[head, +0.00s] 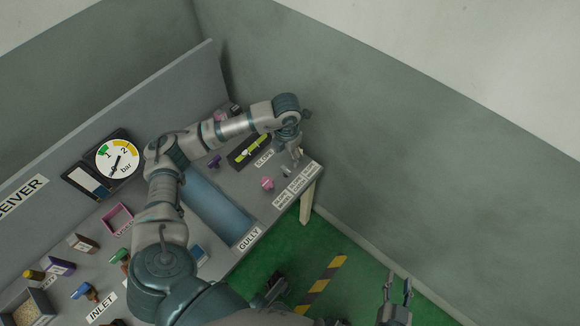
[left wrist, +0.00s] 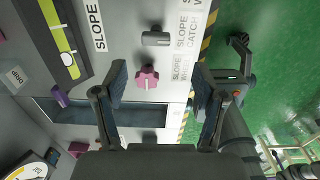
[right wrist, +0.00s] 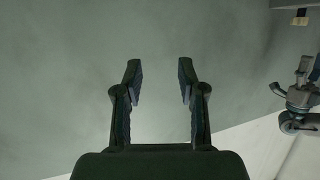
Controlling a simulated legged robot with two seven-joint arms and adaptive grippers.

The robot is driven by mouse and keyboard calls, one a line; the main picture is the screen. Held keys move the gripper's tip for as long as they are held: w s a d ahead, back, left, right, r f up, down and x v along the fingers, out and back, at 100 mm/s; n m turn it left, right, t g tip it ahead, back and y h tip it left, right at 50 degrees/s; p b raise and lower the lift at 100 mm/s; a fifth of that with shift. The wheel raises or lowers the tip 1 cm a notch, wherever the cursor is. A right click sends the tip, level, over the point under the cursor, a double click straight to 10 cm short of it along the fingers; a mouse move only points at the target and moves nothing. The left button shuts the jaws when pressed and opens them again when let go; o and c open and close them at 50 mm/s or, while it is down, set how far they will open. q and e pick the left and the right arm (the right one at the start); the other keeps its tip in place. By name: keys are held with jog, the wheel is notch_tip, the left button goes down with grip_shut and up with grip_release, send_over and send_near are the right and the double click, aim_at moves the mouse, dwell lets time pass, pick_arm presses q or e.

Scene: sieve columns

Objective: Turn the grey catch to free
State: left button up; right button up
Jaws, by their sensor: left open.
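The grey catch (left wrist: 155,39) is a small dark grey bar on the panel in the left wrist view, lying across the picture beside a "SLOPE CATCH" label (left wrist: 187,30). In the head view it is a small grey piece (head: 286,172) just below my left gripper (head: 296,155). A pink lobed knob (left wrist: 147,76) sits beside it. In the left wrist view my left gripper (left wrist: 159,80) is open and empty, its fingertips either side of the knob, with the catch beyond them. My right gripper (head: 397,287) is open and empty, away from the panel; it faces the wall in its own view (right wrist: 160,72).
A slope gauge with a yellow-green strip (left wrist: 62,40) and a blue gully trough (head: 220,208) lie on the panel near the catch. A purple piece (head: 214,161) stands by the trough. The panel edge has striped tape; green floor (head: 325,255) lies beyond.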

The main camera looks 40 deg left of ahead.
aim_at(285, 168)
pick_arm(q)
jog(key=f, duration=0.2)
jog(key=a+f+b, duration=0.1)
jog(key=f, duration=0.5)
jog(key=shift+a+b, duration=0.25)
jog(key=shift+b, duration=0.05)
jog(key=shift+f, duration=0.3)
jog(key=shift+d+f, duration=0.15)
jog(key=shift+d, duration=0.5)
jog(key=shift+a, duration=0.45)
jog(key=c, duration=1.1)
jog(key=shift+c, duration=0.2)
pick_arm(e)
notch_tip(285, 168, up, 6)
jog(key=w+a+t+y, duration=0.1)
jog(key=a+t, duration=0.1)
jog(key=t, duration=0.2)
jog(key=shift+w+f, duration=0.25)
jog(key=shift+w, duration=0.1)
